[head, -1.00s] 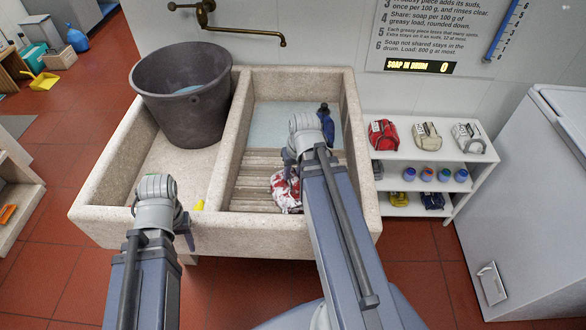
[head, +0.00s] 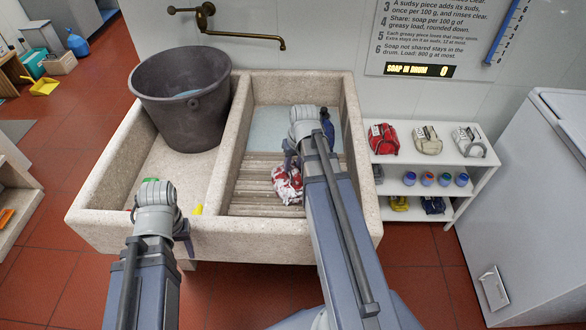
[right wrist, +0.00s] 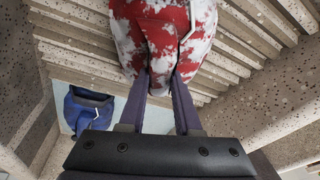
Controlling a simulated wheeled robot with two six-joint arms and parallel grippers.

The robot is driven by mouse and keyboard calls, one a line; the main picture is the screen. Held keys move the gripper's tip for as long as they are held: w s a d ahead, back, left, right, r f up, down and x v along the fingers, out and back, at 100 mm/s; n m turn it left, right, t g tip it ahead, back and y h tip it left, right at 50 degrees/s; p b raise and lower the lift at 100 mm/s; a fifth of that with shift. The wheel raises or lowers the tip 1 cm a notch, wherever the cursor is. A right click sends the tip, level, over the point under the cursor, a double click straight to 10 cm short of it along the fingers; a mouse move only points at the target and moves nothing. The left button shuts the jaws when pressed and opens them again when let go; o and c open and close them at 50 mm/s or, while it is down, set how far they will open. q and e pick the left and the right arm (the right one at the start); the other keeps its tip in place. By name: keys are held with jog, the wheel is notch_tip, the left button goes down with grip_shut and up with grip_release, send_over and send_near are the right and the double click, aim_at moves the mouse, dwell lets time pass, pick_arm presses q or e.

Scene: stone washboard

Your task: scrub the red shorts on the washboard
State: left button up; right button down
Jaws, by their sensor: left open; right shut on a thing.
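The red shorts (head: 287,185), mottled red and white, lie bunched on the ridged washboard (head: 250,188) in the right basin of the stone sink. In the right wrist view the shorts (right wrist: 165,35) are between the fingertips of my right gripper (right wrist: 163,85), which is shut on them against the ridges. In the head view my right arm hides part of the shorts and most of that gripper (head: 290,162). My left gripper (head: 183,230) is open at the sink's front rim, apart from the shorts and partly hidden by its wrist.
A blue item (head: 327,128) is at the right basin's far side, also in the wrist view (right wrist: 85,108). A white shelf (head: 400,160) with bundles stands right.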

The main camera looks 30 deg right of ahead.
jog(key=shift+w+d+f, duration=0.25)
jog(key=shift+w+d, duration=0.35)
jog(key=shift+w, duration=0.3)
jog(key=shift+w+d+f+b, duration=0.2)
jog(key=shift+w+d, duration=0.15)
jog(key=shift+w, duration=0.25)
jog(key=shift+w+d+f+b, duration=0.15)
jog(key=shift+w+d, duration=0.2)
jog(key=shift+w, duration=0.2)
jog(key=shift+w+d+f+b, duration=0.1)
jog(key=shift+w+d+b, duration=0.1)
jog(key=shift+w+d, duration=0.3)
jog(key=shift+a, duration=0.15)
jog(key=shift+r, duration=0.15)
notch_tip(320, 180, up, 9)
jog(key=p, duration=0.9)
